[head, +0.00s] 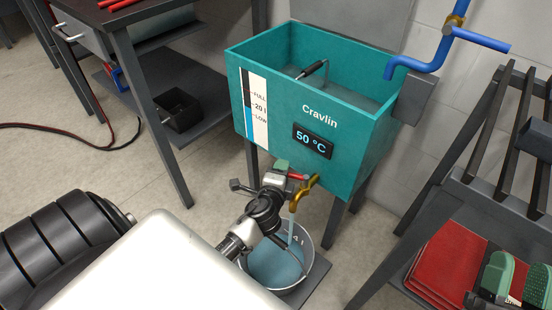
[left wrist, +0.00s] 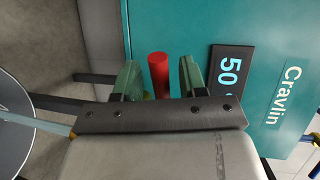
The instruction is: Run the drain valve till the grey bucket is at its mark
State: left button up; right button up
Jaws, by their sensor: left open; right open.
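The teal tank (head: 345,165), labelled Cravlin, has a brass drain valve (head: 306,188) low on its front. A thin stream runs from the spout into the grey bucket (head: 309,276) below. Bluish water stands in the bucket, with a marking ending in "4 l" on the inner wall just above the surface. My left gripper (head: 284,171) is at the valve, its green fingers open. In the left wrist view the red valve handle (left wrist: 159,75) stands between those fingers (left wrist: 159,82), with gaps visible. My right gripper (head: 518,281) is open and empty at the lower right.
The tank display (head: 312,141) reads 50 °C. A blue pipe (head: 430,66) reaches over the tank. A dark workbench (head: 130,18) stands at the left and a slatted rack (head: 490,190) with red items at the right. A red hose lies on the floor at far left.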

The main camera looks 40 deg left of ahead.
pick_arm(q)
jog(key=p+v, duration=0.1)
jog(key=v, duration=0.8)
pick_arm(e)
jog(key=f+g, duration=0.1)
jog(key=w+f+g, duration=0.1)
jog(key=f+g+h, duration=0.1)
jog(key=shift+w+d+f, duration=0.15)
jog(key=shift+w, duration=0.1)
pick_arm(q)
jog(key=shift+s+r, duration=0.1)
